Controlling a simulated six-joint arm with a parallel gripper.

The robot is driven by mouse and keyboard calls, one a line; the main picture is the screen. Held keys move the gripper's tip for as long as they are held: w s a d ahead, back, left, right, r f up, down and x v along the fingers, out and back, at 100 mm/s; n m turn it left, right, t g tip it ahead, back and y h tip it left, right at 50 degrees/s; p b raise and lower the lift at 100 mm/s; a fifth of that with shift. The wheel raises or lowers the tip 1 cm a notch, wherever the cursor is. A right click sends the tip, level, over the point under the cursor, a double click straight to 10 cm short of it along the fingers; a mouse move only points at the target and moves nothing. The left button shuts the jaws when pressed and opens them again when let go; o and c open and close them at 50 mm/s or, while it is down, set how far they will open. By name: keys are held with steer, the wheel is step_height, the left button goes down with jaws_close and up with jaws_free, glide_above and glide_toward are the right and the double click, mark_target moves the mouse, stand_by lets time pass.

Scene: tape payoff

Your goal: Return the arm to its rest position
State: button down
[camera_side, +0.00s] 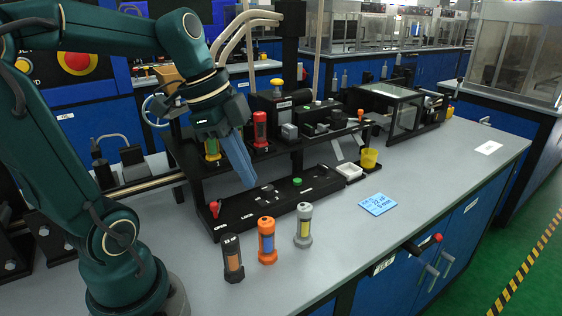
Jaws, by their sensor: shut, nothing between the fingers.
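My arm reaches in from the left, dark green, with its elbow high. My gripper (248,184) hangs at its end with blue fingers pointing down and slightly right. The fingers are shut together with nothing between them. They are in front of the black two-level station (290,145) and appear above the left part of its lower base (262,207). I cannot tell the exact height of the fingertips over the base. Part of the station's upper shelf is hidden behind the gripper.
A black cylinder (233,262), an orange one (267,243) and a grey one (304,227) stand upright on the grey bench in front. A red cylinder (260,128) stands on the shelf. A blue note (378,204), white tray (349,171) and yellow cup (369,158) lie right.

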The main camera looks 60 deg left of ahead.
steer(key=s+d+f+n+t+y, duration=0.1)
steer(key=s+d+f+n+t, duration=0.1)
steer(key=s+d+n, duration=0.3)
steer(key=n, duration=0.4)
steer(key=shift+d+f+n, duration=0.3)
